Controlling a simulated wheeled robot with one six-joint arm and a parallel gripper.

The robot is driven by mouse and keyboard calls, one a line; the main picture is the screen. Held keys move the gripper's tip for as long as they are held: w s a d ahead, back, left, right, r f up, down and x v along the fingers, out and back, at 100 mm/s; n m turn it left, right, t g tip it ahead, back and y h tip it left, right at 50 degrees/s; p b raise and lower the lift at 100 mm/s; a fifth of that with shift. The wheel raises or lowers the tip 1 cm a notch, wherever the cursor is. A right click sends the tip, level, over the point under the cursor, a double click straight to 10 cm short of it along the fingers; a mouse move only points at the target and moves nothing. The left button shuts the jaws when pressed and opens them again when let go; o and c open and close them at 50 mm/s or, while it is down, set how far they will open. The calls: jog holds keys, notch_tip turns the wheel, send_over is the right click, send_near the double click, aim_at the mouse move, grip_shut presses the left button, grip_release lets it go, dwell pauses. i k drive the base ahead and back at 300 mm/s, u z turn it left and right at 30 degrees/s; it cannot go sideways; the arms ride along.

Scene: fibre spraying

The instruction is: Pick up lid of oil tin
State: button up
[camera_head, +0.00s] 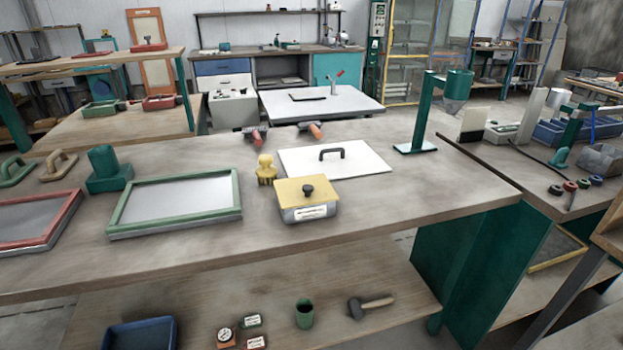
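A squarish grey tin (310,213) with a white label on its front stands near the front edge of the workbench, right of the middle. I take it for the oil tin, but its label is too small to read. A flat yellow lid (290,188) with a round black knob (308,191) on top lies on the tin and covers its opening. The inside of the tin is hidden. My gripper is not in view.
Behind the tin lies a white board (365,160) with a black handle. A yellow brush-like object (266,170) stands close to its left. A green-framed screen (176,202) lies further left. A green stand (424,115) rises at right. The bench (440,190) right of the tin is clear.

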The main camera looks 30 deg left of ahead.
aim_at(299, 192)
jog(key=u, duration=0.35)
jog(key=i, duration=0.6)
jog(key=u, duration=1.1)
jog(key=i, duration=0.4)
jog(key=u, duration=0.45)
